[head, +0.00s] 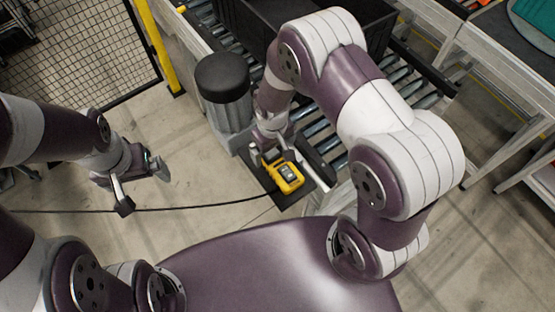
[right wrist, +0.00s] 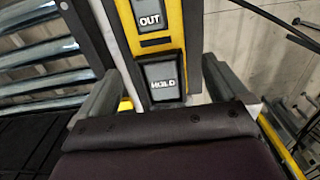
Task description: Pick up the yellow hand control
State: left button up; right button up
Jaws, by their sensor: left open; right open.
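The yellow hand control (head: 287,179) lies on a dark plate beside the roller conveyor, with a black cable running from it to the left. In the right wrist view the yellow hand control (right wrist: 172,42) shows grey buttons marked OUT and HOLD. My right gripper (head: 278,155) is open right at the control. In the right wrist view its fingers stand on either side of the control; I cannot tell whether they touch it. The control's lower end is hidden behind the gripper body. My left gripper (head: 142,187) is open and empty over the floor at left.
A grey post with a black cap (head: 222,78) stands just left of my right gripper. The roller conveyor (head: 400,75) carries a black crate (head: 240,22) behind my right arm. A mesh fence with a yellow post (head: 158,45) is at upper left. Metal-framed tables (head: 505,60) stand at right.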

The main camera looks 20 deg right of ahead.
notch_tip(320, 180, down, 2)
jog(key=shift+f, duration=0.1)
jog(key=shift+w+f, duration=0.25)
jog(key=shift+w, duration=0.05)
jog(key=shift+s+r, duration=0.1)
jog(key=shift+s, duration=0.1)
jog(key=c, duration=1.2)
jog(key=shift+c, duration=0.9)
jog(key=shift+w, duration=0.15)
jog(key=shift+r, duration=0.1)
